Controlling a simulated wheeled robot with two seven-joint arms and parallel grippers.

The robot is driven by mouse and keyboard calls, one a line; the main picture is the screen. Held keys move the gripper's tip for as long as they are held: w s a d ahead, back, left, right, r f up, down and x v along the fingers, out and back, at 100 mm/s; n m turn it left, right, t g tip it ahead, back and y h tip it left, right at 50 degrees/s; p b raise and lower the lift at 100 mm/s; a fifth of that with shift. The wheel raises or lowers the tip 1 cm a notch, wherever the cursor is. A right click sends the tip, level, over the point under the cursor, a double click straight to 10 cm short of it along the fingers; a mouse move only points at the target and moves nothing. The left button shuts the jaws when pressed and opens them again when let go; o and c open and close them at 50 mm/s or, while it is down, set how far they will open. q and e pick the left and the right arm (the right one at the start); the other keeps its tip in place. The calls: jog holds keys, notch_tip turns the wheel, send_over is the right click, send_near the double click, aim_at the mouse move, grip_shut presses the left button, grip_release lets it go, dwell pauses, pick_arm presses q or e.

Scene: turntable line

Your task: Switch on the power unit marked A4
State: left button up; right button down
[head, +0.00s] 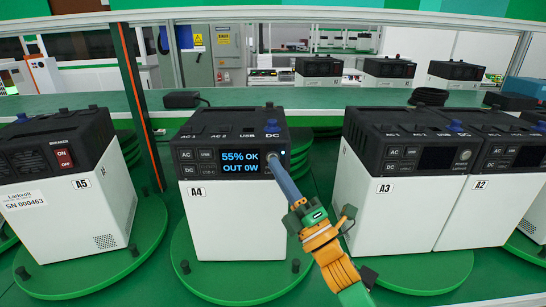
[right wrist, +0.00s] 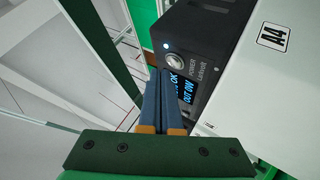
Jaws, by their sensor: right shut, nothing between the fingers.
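The power unit marked A4 (head: 235,225) stands upright, a white box with a black top, on a round green turntable (head: 190,282). Its screen (head: 240,162) is lit and reads "55% OK, OUT 0W". In the right wrist view, A4's round power button (right wrist: 175,61) shows beside a small lit lamp (right wrist: 166,46). My right gripper (head: 271,164) is shut and empty, its blue-grey fingertips at the right end of A4's front panel. They hide the button in the head view. In the wrist view the fingertips (right wrist: 159,73) are close by the button; I cannot tell whether they touch it.
Unit A5 (head: 75,215) stands on the left, with its red breaker switch (head: 64,158) showing. Units A3 (head: 385,215) and A2 (head: 480,215) stand close together on the right. An orange-edged post (head: 137,105) rises between A5 and A4. A green shelf (head: 330,98) runs behind.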

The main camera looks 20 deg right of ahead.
jog(key=shift+s, duration=0.1)
jog(key=s, duration=0.2)
jog(key=s+a+p, duration=0.1)
jog(key=s, duration=0.1)
jog(key=shift+s+a, duration=0.2)
jog(key=shift+s, duration=0.15)
dwell(0.7)
